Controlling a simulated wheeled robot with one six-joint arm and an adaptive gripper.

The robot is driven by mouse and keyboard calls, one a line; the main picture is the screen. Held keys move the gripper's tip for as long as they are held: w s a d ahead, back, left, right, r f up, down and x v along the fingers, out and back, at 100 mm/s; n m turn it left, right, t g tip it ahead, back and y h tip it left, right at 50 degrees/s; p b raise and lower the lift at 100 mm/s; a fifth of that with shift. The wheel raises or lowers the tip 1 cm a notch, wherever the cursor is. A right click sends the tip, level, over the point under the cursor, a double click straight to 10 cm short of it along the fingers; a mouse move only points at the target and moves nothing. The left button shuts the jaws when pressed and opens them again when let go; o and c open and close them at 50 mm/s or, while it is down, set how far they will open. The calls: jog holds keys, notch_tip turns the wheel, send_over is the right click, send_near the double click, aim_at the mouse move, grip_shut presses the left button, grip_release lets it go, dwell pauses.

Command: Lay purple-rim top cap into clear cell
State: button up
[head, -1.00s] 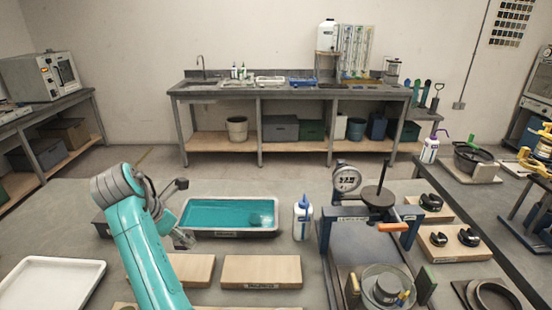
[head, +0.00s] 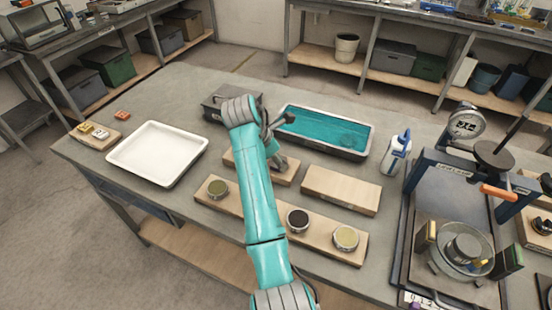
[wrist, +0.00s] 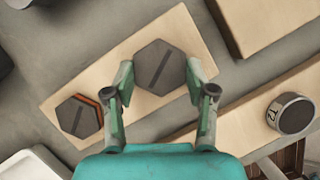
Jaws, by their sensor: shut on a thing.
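A dark hexagonal cap (wrist: 160,67) with a slot across its top sits between the fingertips of my gripper (wrist: 160,85) in the wrist view. My gripper is shut on it, over a pale wooden board (wrist: 70,88). I see no coloured rim on this cap, and I cannot tell whether it touches the board. A second hexagonal cap (wrist: 78,117) with an orange rim lies to the left. In the head view my gripper (head: 280,163) is partly hidden by my arm. The clear cell (head: 438,264), round and see-through with a grey cylinder inside, stands at the lower right.
A blue press frame (head: 421,190) stands behind the cell. Several round tins, one a dark tin (head: 298,221), sit in front. A white tray (head: 157,152) is left.

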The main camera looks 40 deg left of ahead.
jog(key=o, duration=1.4)
jog(key=shift+f, duration=0.1)
